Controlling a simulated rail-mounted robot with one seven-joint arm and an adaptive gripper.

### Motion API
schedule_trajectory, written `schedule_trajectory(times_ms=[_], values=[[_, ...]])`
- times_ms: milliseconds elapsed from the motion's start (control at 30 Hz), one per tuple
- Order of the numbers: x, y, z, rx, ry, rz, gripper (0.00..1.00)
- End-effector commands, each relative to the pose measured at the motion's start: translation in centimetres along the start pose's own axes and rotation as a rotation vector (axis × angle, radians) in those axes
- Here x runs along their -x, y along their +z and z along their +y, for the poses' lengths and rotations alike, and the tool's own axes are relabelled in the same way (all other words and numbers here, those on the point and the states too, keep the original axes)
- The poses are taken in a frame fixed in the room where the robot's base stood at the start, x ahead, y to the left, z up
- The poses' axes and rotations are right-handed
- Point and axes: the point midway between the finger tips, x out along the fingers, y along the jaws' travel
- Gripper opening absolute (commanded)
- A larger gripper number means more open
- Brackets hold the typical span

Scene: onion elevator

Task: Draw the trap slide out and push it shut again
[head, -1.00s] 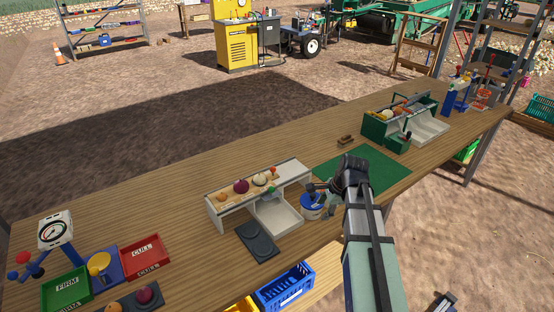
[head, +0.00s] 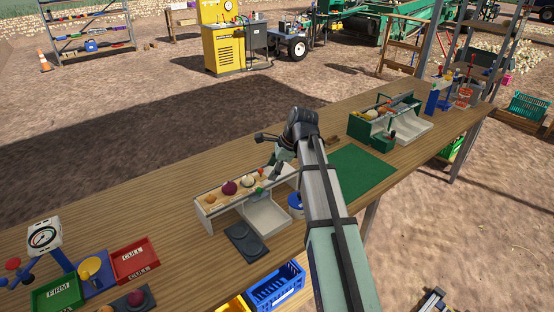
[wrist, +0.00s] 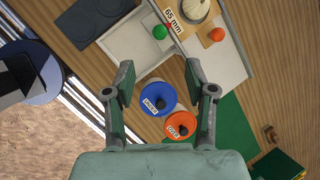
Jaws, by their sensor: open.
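A white sizing board (head: 220,203) with onions on it stands on the bench, with a pale open tray (head: 268,217) at its front. In the wrist view the board carries a "65 mm" label (wrist: 174,15). A round green knob (wrist: 160,32) sits at the board's edge beside the tray (wrist: 135,46); a round orange piece (wrist: 217,35) lies farther right. I cannot tell for sure which part is the trap slide. My gripper (wrist: 168,88) is open and empty, above and short of the knob. In the head view my gripper (head: 272,172) hangs over the board's right end, partly hiding it.
A blue-topped tub (wrist: 160,98) and an orange-topped one (wrist: 180,126) show below my fingers. A dark plate (head: 246,241) lies left of the tray. A green mat (head: 362,172) and a green caddy (head: 362,128) are to the right. Crates (head: 275,288) are at the front edge.

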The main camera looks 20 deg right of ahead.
Motion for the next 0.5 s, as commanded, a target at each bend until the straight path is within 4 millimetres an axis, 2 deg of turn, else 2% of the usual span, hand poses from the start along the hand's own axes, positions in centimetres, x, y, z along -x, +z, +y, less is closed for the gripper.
schedule_trajectory(times_ms=[500], values=[[-8.9,0.1,0.0,0.001,0.003,0.001,0.55]])
